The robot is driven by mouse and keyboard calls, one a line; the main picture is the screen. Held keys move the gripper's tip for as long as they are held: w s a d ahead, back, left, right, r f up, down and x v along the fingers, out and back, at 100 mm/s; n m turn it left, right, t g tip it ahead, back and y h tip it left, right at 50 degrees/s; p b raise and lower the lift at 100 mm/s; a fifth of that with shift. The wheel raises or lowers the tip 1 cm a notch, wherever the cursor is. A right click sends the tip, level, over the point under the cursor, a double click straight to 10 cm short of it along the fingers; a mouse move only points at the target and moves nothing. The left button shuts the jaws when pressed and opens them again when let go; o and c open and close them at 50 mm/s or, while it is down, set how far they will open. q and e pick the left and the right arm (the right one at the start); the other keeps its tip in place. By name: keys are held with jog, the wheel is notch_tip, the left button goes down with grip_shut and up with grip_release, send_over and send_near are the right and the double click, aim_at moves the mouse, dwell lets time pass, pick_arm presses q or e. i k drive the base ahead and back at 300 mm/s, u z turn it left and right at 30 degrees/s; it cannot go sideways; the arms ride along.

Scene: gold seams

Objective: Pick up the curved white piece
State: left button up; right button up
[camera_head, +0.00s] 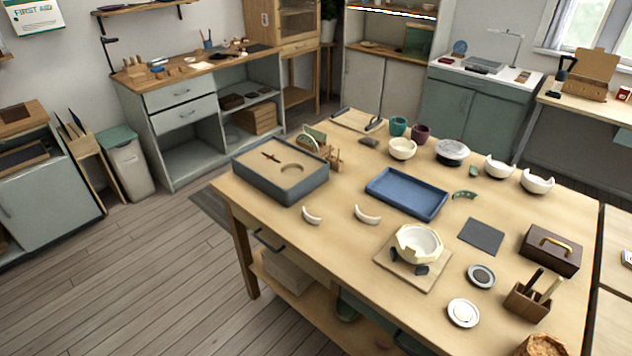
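Two curved white pieces lie apart on the wooden table (345,262), in front of the tray and box. The left curved white piece (312,216) is near the front corner of the grey box. The right curved white piece (367,215) is in front of the blue tray. A white bowl with gold seams and an uneven rim (418,246) sits on a square board (383,259), with dark supports against it. Neither of my grippers shows in this view.
A grey box with a sand-coloured top (263,180) stands at the table's left end. A blue tray (406,193) lies mid-table. White bowls (537,181) and cups stand along the back. A brown box (550,250) and brush holder (528,302) stand at right. The table's front-left strip is clear.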

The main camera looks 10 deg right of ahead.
aim_at(369, 220)
jog(key=u, duration=0.8)
jog(key=i, duration=1.5)
jog(key=z, duration=1.7)
